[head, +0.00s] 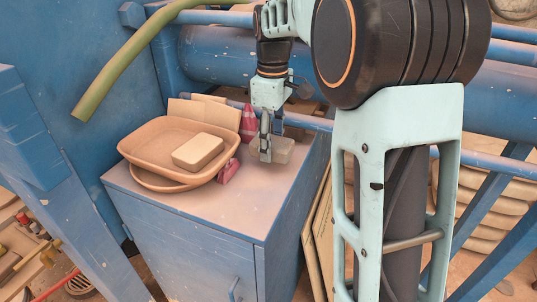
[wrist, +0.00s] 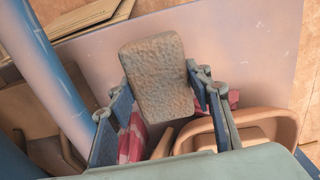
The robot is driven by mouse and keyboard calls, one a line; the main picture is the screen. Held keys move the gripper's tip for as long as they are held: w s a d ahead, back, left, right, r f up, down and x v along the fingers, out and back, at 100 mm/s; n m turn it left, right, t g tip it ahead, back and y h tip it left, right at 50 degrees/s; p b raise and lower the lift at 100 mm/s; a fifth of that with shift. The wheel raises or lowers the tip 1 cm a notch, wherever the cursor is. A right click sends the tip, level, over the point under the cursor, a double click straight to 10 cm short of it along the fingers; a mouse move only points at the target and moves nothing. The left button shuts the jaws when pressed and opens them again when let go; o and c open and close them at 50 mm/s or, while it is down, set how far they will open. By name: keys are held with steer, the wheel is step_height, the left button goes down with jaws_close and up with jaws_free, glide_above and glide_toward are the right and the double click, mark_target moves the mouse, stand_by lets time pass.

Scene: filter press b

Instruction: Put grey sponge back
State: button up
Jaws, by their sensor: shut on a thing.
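A grey sponge (head: 284,149) is held in my gripper (head: 266,150) over the right part of the blue cabinet's top. In the wrist view the sponge (wrist: 157,78) looks brownish grey and rough, and sits between the two blue fingers of my gripper (wrist: 162,88). The fingers are shut on its sides. In the head view a finger hides part of the sponge; I cannot tell whether its underside touches the cabinet top. A tan tray (head: 143,147) stands left of my gripper, with a beige block (head: 198,152) in it.
The blue cabinet (head: 200,226) has bare top in front of the tray. A red and white object (head: 249,118) stands behind the tray; another reddish piece (head: 229,171) lies at its right. Blue pipes run behind. A green hose (head: 125,58) hangs at upper left.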

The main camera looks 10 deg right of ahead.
steer(key=f+b, duration=0.1)
steer(key=f, duration=0.2)
steer(key=shift+w+b, duration=0.2)
steer(key=shift+b, duration=0.2)
steer(key=shift+s+a+f, duration=0.1)
steer(key=shift+s+a, duration=0.05)
steer(key=shift+s, duration=0.05)
steer(key=shift+f, duration=0.1)
steer(key=o, duration=1)
steer(key=shift+w, duration=0.1)
step_height(320, 180, up, 12)
steer(key=shift+r+p, duration=0.15)
steer(key=shift+p, duration=0.3)
